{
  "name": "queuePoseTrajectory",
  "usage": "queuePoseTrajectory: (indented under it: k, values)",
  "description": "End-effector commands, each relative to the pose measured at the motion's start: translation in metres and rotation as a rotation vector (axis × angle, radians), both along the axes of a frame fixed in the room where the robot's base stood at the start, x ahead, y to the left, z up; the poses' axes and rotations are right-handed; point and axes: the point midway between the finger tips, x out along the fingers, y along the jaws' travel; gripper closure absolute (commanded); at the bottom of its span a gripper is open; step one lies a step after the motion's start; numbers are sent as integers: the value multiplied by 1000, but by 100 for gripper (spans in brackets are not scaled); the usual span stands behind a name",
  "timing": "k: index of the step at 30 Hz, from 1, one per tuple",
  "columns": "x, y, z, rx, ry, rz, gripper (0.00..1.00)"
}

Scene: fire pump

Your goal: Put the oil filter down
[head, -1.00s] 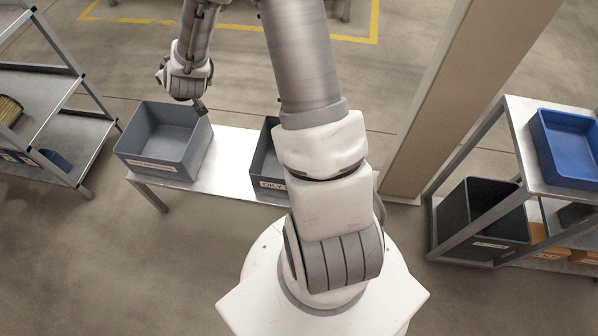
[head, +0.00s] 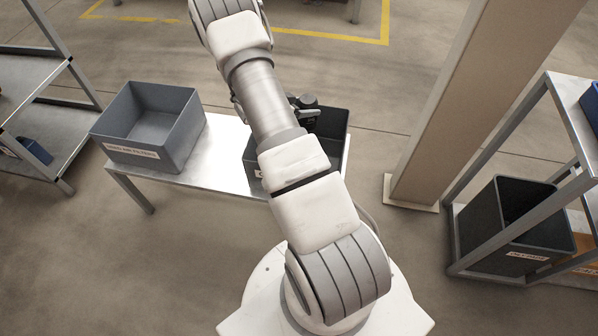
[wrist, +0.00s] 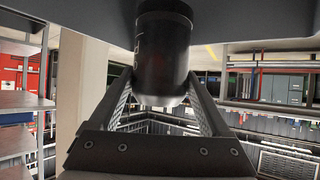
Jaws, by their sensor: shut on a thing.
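The oil filter (wrist: 163,45) is a black cylinder with a pale lower end, upright in the wrist view. My gripper (wrist: 160,84) is shut on it, one finger at each side. In the head view my arm hides most of the gripper; a small black shape (head: 305,103) shows beside the arm, over the dark bin on the bench. I cannot tell there which part is gripper and which is filter. The dark bin (head: 338,135) is partly hidden behind my arm. A dark grey surface (wrist: 255,22) crosses the top of the wrist view, close behind the filter.
A grey labelled bin (head: 165,150) stands empty on the left of the metal bench (head: 215,165). A pillar (head: 440,120) rises right of the bench. A shelf with a black bin (head: 515,228) is at the right; another shelf (head: 50,130) is at the left. Open floor lies between.

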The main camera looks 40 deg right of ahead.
Motion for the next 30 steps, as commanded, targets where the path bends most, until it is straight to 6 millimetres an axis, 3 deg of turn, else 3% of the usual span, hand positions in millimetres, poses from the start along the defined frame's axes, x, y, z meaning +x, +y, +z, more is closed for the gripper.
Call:
queuePoseTrajectory:
  k: [1, 3, 9, 14, 21, 30]
  values:
    - [-6, -9, -20, -3, -3, -44, 100]
    - [-14, -17, -31, -3, -3, -98, 100]
    - [-28, -31, -47, -2, -3, -188, 100]
    - [-31, -33, -60, 0, 0, -204, 100]
    - [-31, -33, -104, -1, 0, -202, 100]
    - [-31, -33, -139, -1, 1, -201, 100]
